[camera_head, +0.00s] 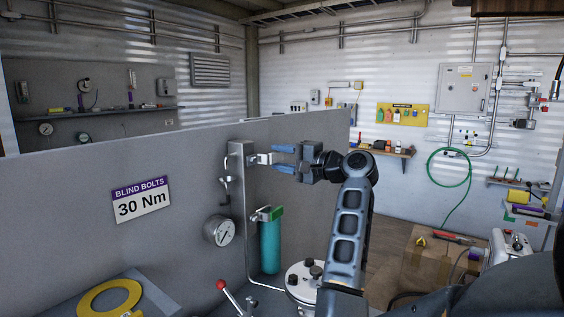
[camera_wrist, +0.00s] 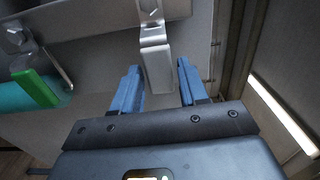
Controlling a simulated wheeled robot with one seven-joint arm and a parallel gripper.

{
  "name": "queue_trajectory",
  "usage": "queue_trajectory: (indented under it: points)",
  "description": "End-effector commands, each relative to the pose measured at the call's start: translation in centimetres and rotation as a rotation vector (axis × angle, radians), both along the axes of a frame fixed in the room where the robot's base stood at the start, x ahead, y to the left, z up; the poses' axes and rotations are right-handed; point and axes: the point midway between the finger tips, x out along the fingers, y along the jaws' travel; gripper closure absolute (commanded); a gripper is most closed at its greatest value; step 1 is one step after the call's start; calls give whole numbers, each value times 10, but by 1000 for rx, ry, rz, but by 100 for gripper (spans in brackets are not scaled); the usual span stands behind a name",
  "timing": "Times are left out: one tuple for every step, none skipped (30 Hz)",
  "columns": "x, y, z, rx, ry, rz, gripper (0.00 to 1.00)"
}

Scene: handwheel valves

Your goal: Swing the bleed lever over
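A flat bare-metal lever (camera_head: 263,158) sticks out to the right from the upper part of a grey upright bracket (camera_head: 238,190) on the grey panel. It looks like the bleed lever, though no label shows. In the wrist view the stepped metal lever (camera_wrist: 157,62) reaches down between my fingers. My gripper (camera_head: 276,158) has blue fingers and is open, one finger on each side of the lever's end. In the wrist view my gripper (camera_wrist: 160,85) shows a gap on each side of the lever, so it does not clamp it.
Below are a teal cylinder with a green top (camera_head: 269,240), a pressure gauge (camera_head: 219,231), a red-knobbed lever (camera_head: 222,285) and a white round flange (camera_head: 302,280). A yellow ring (camera_head: 88,300) lies at lower left. A "30 Nm" sign (camera_head: 141,199) is on the panel.

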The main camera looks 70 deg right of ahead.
Motion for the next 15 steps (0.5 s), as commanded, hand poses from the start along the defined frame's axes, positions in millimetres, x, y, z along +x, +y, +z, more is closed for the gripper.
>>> queue_trajectory:
  points:
    - [0,0,0,-1,0,0,52]
    - [0,0,0,-1,0,0,49]
    - [0,0,0,-2,0,0,45]
    - [0,0,1,-2,0,0,44]
    - [0,0,1,-2,0,0,44]
    - [0,0,1,-3,0,0,44]
    - [0,0,1,-3,0,0,44]
    - [0,0,1,-3,0,0,44]
    - [0,0,1,-3,0,0,44]
    - [0,0,1,-4,0,0,44]
    - [-1,0,1,-4,0,-1,44]
    - [-3,0,1,-4,0,-1,44]
    - [-4,0,1,-4,1,-2,44]
    - [-7,1,1,-4,1,-2,44]
    - [-10,1,1,-5,1,-2,44]
